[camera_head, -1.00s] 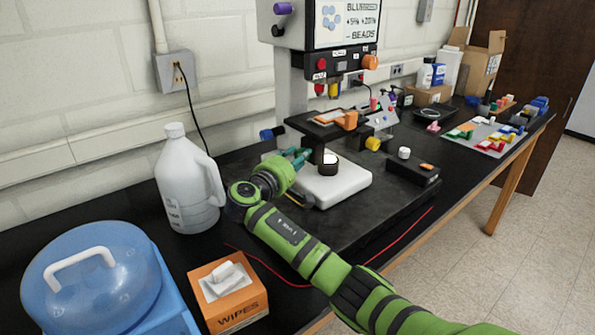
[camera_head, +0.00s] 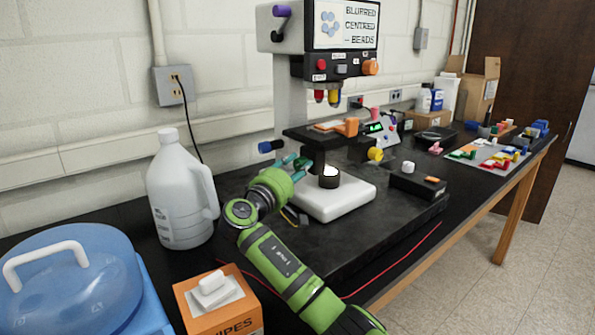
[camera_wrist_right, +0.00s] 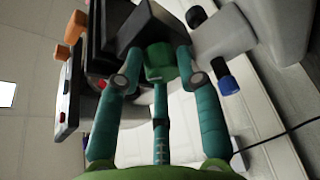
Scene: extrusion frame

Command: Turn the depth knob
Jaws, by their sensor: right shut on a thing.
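The microscope-like machine (camera_head: 292,90) stands on a black base, with a screen on top showing blue dots and text. My right gripper (camera_head: 298,163) reaches under its stage from the left, with teal fingers at the column. In the right wrist view, the fingers (camera_wrist_right: 158,66) close around a green knob (camera_wrist_right: 159,58) beneath a dark block. No label is readable on this knob, and the fingers partly hide it. A blue knob (camera_head: 270,146) sits just above and left of the fingers, apart from them; it also shows in the wrist view (camera_wrist_right: 228,84). My left gripper is not in view.
A white jug (camera_head: 180,195), an orange wipes box (camera_head: 222,305) and a blue-lidded tub (camera_head: 75,275) stand at left. A yellow knob (camera_head: 375,155) and small black box (camera_head: 418,186) are right of the stage. A red cord (camera_head: 400,260) lies in front.

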